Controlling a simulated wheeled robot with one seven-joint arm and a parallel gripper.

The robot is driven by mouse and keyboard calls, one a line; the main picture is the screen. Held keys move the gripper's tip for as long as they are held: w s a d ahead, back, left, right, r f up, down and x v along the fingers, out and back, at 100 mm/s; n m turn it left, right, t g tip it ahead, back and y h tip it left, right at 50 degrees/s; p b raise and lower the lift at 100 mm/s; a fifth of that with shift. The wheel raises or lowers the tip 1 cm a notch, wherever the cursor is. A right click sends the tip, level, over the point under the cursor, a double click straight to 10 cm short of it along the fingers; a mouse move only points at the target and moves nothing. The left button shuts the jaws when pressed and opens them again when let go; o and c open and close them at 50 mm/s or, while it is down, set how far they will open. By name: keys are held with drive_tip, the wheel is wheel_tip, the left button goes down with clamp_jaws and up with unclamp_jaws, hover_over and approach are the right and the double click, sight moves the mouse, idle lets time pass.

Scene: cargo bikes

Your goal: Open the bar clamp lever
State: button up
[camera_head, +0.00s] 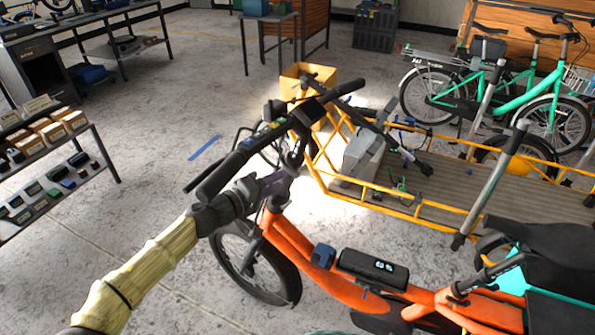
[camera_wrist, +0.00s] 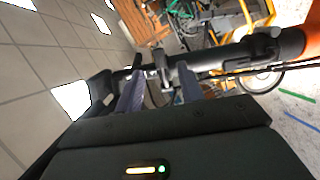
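The orange cargo bike (camera_head: 320,275) stands in the middle of the head view. My gripper (camera_head: 277,184) is at the steering stem, just below the handlebar. In the wrist view, my gripper's two fingers (camera_wrist: 157,86) are apart. A small dark upright part (camera_wrist: 161,66), perhaps the bar clamp lever, shows between or just beyond them. I cannot tell whether the fingers touch it. In the head view, my gripper and the bar hide the lever.
A yellow-framed cargo bed (camera_head: 450,185) with grey boxes lies to the right of the handlebar. Green bikes (camera_head: 500,95) stand at the back right. A shelf with small boxes (camera_head: 50,160) is at the left. The floor (camera_head: 150,90) between shelf and bike is mostly clear.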

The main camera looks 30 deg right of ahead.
sight(292, 174)
drive_tip(key=x, duration=0.8)
drive_tip(key=shift+d, duration=0.1)
drive_tip(key=shift+w, duration=0.1)
drive_tip(key=shift+c, duration=0.2)
drive_tip(key=c, duration=0.7)
drive_tip(key=shift+f, duration=0.1)
clamp_jaws()
